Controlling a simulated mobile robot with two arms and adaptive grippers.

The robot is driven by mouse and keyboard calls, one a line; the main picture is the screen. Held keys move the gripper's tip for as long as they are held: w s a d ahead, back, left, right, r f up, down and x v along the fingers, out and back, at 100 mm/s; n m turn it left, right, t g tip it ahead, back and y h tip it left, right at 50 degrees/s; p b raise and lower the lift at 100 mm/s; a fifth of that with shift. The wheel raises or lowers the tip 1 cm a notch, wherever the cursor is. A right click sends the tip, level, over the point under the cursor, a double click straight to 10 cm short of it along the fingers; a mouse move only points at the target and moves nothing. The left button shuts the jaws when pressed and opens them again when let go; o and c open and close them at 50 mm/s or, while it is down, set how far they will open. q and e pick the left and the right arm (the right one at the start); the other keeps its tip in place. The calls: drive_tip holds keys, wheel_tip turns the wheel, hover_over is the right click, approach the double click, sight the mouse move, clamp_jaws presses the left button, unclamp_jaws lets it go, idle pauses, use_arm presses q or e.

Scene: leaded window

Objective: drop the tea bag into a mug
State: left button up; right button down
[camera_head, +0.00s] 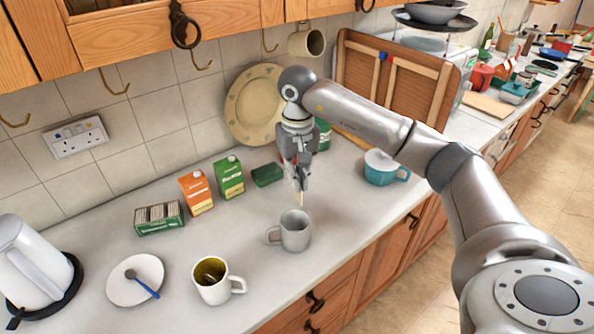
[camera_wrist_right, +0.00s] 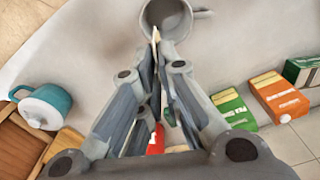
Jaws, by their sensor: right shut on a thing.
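My right gripper (camera_head: 299,187) points down over the worktop, just above the grey mug (camera_head: 295,232). It is shut on a small pale thing, likely the tea bag (camera_head: 300,199), whose thin end sticks out below the fingertips. In the right wrist view the tea bag (camera_wrist_right: 156,35) shows as a pale sliver between the fingertips, in front of the mug's opening (camera_wrist_right: 168,18); most of it is hidden by the fingers. A second, white mug (camera_head: 212,290) with a spoon-like thing inside stands at the front left. My left gripper is not in view.
A green box of packets (camera_head: 159,220), an orange carton (camera_head: 197,195) and a green carton (camera_head: 229,178) stand along the wall. A teal lidded pot (camera_head: 381,174) is to the right. A saucer with a blue-handled spoon (camera_head: 122,292) and a kettle (camera_head: 28,265) are at left.

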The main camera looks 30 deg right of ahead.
wheel_tip(320, 180, down, 3)
drive_tip(key=shift+w+r+b, duration=0.1)
drive_tip(key=shift+b, duration=0.35)
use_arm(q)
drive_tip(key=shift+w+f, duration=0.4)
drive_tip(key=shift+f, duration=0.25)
use_arm(e)
drive_tip(key=c, duration=1.6)
unclamp_jaws()
drive_tip(key=shift+o, duration=0.2)
drive_tip(key=shift+r, duration=0.2)
wheel_tip(320, 180, up, 12)
drive_tip(key=shift+f, duration=0.2)
